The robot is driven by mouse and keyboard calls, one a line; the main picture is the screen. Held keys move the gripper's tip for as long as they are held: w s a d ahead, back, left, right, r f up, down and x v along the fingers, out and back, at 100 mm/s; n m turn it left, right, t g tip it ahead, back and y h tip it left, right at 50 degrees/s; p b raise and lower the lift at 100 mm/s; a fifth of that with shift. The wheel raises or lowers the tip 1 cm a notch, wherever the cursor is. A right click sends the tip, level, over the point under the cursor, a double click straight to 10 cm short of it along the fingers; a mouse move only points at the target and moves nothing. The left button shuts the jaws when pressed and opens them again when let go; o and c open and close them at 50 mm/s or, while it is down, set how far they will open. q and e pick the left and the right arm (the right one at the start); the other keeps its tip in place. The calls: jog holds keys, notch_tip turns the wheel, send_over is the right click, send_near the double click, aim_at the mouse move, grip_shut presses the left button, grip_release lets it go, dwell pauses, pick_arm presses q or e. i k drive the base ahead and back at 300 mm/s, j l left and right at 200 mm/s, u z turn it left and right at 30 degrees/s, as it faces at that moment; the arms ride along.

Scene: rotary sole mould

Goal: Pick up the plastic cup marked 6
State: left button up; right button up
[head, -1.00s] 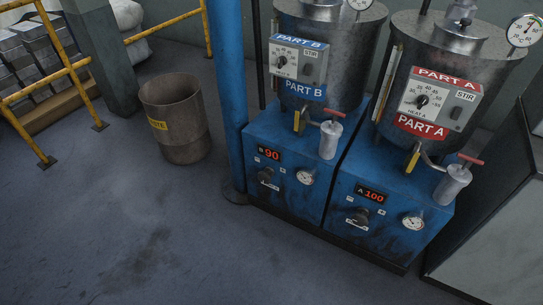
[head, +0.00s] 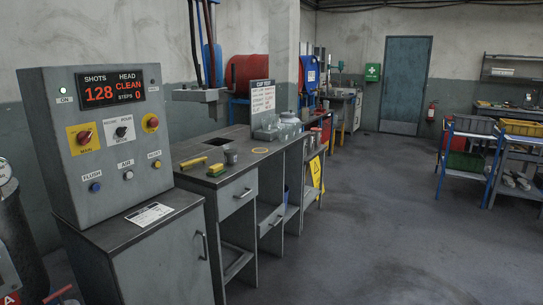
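I cannot make out a cup marked 6. Clear plastic containers (head: 288,119) stand toward the far part of the grey workbench (head: 228,178) in the head view, below a white sign with small print (head: 262,98). They are too small for me to read any number on them. Neither of my grippers is in view.
A grey control cabinet (head: 185,255) with a panel (head: 110,150) reading 128 stands at the near left. A yellow brush-like item (head: 216,169) lies on the bench. Blue-framed carts (head: 466,158) stand at the right. The floor (head: 350,225) between is clear.

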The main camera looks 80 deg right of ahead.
aim_at(230, 150)
jog(key=l+z, duration=0.1)
jog(key=z, duration=2.1)
